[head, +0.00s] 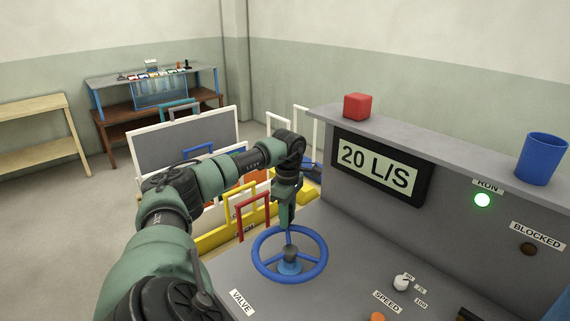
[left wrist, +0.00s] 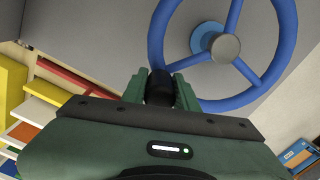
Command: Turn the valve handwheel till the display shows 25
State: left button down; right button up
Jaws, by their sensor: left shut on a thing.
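The blue valve handwheel (head: 289,254) with spokes and a central hub lies on the grey console next to the VALVE label (head: 241,302). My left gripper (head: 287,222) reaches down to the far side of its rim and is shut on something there. In the left wrist view the fingers (left wrist: 160,88) close on a dark knob at the edge of the handwheel (left wrist: 281,62). The display (head: 379,167) reads 20 L/S. My right gripper is not in view.
The green RUN lamp (head: 482,200) is lit and the BLOCKED lamp (head: 528,249) is dark. A white SPEED knob (head: 402,282) sits right of the wheel. A red cube (head: 358,106) and a blue cup (head: 541,158) stand on the ledge. Coloured frames stand behind the console.

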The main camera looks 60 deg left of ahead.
pick_arm(q)
jog(key=shift+w+d, duration=0.25)
jog(key=shift+w, duration=0.15)
jog(key=c, duration=1.3)
grip_release()
jog(key=shift+o, duration=1)
jog(key=shift+w, duration=0.1)
notch_tip(320, 180, up, 8)
jog(key=shift+f+b, duration=0.1)
jog(key=shift+b, duration=0.45)
